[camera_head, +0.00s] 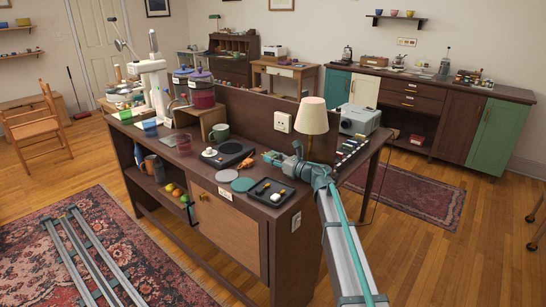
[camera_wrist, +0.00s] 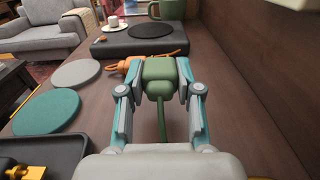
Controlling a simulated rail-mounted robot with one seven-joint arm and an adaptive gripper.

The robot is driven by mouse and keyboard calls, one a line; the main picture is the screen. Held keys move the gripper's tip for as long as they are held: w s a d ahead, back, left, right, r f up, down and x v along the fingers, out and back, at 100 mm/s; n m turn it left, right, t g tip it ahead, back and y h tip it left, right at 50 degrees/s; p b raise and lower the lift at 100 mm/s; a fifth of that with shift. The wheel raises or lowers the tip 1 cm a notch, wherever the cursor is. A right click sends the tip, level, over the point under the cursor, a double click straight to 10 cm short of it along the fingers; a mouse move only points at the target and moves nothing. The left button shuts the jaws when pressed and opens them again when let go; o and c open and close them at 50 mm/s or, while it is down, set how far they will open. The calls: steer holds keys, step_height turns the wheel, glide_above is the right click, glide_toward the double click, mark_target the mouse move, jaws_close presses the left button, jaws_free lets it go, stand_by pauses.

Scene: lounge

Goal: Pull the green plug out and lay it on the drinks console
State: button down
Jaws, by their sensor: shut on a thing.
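My gripper (camera_head: 273,158) is low over the right part of the dark wooden drinks console (camera_head: 190,173), in front of its raised back panel. In the wrist view my gripper (camera_wrist: 160,78) is shut on the green plug (camera_wrist: 158,74), with one finger on each side. A green cord (camera_wrist: 162,122) hangs from the plug toward the camera. The plug looks clear of any socket. A white wall socket (camera_head: 283,122) on the back panel shows nothing in it. I cannot tell whether the plug touches the console top.
A grey coaster (camera_wrist: 76,73), a teal coaster (camera_wrist: 46,112) and a black tray (camera_head: 263,198) lie to the left. A dark plate unit (camera_head: 234,150), a green mug (camera_head: 220,132) and a lamp (camera_head: 312,116) stand nearby.

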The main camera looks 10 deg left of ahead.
steer(key=shift+s+a, duration=0.1)
steer(key=c, duration=0.7)
jaws_free()
steer(key=v, duration=1.2)
steer(key=shift+f, duration=0.1)
